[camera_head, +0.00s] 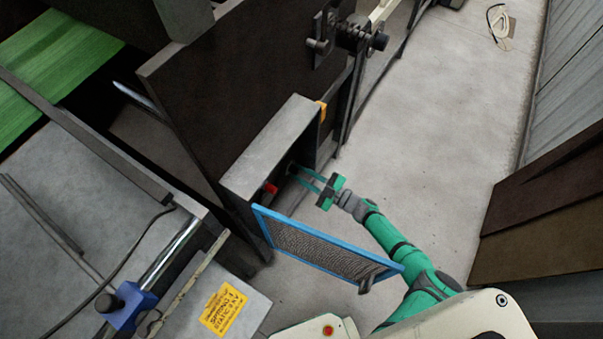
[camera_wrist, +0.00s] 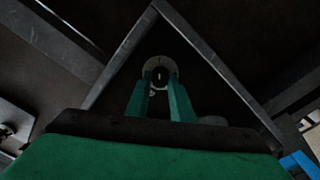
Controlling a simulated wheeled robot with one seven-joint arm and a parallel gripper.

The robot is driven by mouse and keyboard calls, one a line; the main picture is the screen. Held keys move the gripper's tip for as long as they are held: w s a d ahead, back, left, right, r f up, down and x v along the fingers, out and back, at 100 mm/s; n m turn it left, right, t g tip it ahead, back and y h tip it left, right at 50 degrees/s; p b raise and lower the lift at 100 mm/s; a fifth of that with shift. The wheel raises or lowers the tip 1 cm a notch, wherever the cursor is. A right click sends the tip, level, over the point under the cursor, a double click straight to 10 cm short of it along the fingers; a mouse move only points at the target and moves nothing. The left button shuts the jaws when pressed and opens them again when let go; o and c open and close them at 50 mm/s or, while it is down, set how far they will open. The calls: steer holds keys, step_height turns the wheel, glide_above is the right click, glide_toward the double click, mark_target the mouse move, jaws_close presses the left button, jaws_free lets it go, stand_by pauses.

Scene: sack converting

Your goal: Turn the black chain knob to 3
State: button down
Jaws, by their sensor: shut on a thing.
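The black chain knob (camera_wrist: 159,74) sits in the middle of a pale round dial plate (camera_wrist: 172,65) inside a dark recess in the wrist view. A short white mark on the knob stands about upright in that view; the dial's figures are too small to read. My gripper (camera_wrist: 161,86) has its two green fingers on either side of the knob, shut on it. In the head view my gripper (camera_head: 297,175) reaches into the open side of a grey box (camera_head: 268,146). The knob is hardly visible there.
A blue-framed mesh panel (camera_head: 322,246) stands out from the box, close below my arm. A red part (camera_head: 270,188) is beside the fingers at the box opening. A dark machine plate (camera_head: 235,75) rises behind. Bare floor (camera_head: 430,130) lies to the right.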

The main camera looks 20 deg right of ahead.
steer(key=c, duration=1.5)
jaws_free()
steer(key=shift+c, duration=0.2)
steer(key=shift+d, duration=0.1)
steer(key=v, duration=1)
steer(key=shift+s+d, duration=0.25)
steer(key=shift+s, duration=0.05)
